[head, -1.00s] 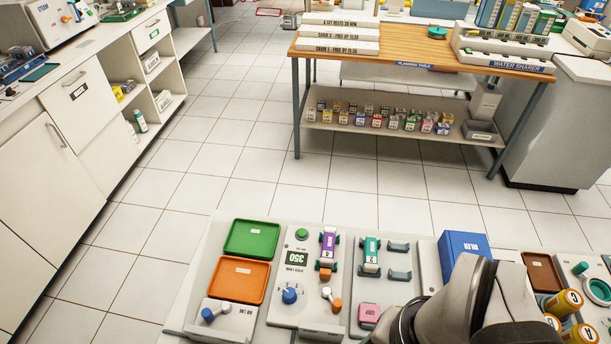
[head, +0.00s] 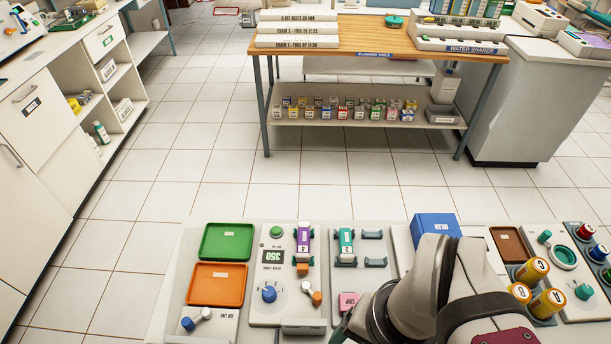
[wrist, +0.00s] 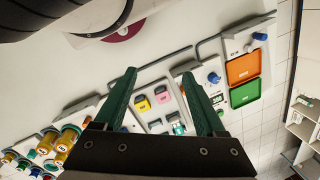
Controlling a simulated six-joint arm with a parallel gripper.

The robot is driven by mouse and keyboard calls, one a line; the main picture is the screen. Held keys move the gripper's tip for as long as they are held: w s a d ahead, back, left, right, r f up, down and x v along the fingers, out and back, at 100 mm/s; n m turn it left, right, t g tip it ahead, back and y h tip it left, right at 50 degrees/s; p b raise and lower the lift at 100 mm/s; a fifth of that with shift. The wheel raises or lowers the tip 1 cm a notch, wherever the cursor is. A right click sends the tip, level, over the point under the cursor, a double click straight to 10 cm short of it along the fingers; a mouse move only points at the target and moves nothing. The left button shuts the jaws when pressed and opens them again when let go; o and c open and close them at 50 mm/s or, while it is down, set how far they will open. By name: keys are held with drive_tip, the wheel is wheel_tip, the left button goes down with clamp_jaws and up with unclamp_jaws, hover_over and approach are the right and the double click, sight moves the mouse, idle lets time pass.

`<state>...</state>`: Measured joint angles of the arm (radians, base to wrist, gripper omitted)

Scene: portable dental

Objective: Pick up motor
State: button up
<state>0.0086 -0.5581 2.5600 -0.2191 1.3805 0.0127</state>
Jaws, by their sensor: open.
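No thing in view is clearly marked as the motor. On the bench panel in the head view, a purple cylinder (head: 304,240) with an orange lower end and a teal cylinder (head: 345,241) lie side by side in small cradles; either could be the motor, and I cannot read their labels. My gripper is mostly hidden behind my own arm in the head view. In the wrist view my gripper (wrist: 160,92) is open, its two green fingers apart with nothing between their tips.
A green tray (head: 226,241) and an orange tray (head: 215,284) lie left of the dial unit (head: 269,294). A blue box (head: 437,226), a brown tray (head: 507,244) and yellow cylinders (head: 547,302) are on the right. A wooden table (head: 380,42) stands beyond clear floor.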

drive_tip(key=n+h, duration=0.2)
drive_tip(key=n, duration=0.4)
hover_over(303, 240)
wheel_tip(303, 240, down, 2)
drive_tip(key=f, duration=0.1)
wheel_tip(303, 240, down, 15)
drive_tip(key=shift+r, duration=0.1)
clamp_jaws()
